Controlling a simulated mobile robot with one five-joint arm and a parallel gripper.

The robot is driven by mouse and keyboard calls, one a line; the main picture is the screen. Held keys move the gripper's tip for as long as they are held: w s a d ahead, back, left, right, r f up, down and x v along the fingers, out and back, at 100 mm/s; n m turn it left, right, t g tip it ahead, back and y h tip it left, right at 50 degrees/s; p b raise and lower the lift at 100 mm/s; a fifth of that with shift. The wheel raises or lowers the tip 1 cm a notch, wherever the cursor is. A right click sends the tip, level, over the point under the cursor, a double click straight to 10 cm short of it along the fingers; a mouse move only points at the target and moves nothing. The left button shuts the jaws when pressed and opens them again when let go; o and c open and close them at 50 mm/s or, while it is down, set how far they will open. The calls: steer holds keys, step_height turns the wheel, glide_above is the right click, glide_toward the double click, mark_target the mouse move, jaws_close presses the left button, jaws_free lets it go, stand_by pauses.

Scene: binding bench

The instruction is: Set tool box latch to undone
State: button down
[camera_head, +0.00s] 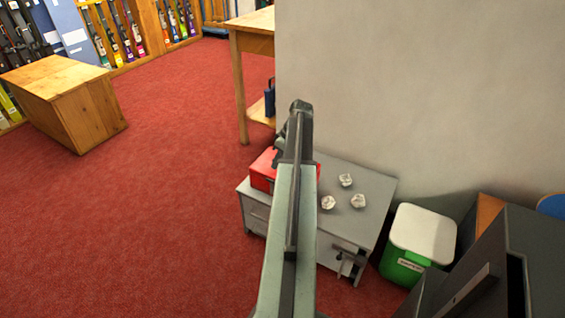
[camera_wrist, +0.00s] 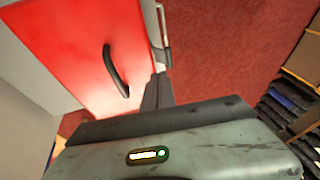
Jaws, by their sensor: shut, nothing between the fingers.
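The red tool box (camera_head: 262,170) sits on the left end of a grey cabinet, partly hidden behind my arm. In the wrist view the red lid (camera_wrist: 85,40) fills the upper left, with a dark curved handle (camera_wrist: 116,72) on it. A pale metal latch (camera_wrist: 162,35) shows along the box's right edge; I cannot tell from it whether it is done up or undone. My gripper (camera_wrist: 158,88) is shut and empty, its tip close to the latch's lower end. I cannot tell whether they touch. In the head view my arm hides most of the gripper.
Several crumpled paper balls (camera_head: 345,180) lie on the grey cabinet (camera_head: 375,185) right of the box. A green bin with a white lid (camera_head: 422,232) stands to the right. A wall rises behind. A wooden table (camera_head: 250,45) stands beyond; red carpet (camera_head: 160,200) is clear at left.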

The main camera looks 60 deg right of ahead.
steer(key=a+f+b, duration=0.2)
steer(key=f, duration=0.1)
steer(key=shift+a+f, duration=0.1)
steer(key=shift+f, duration=0.1)
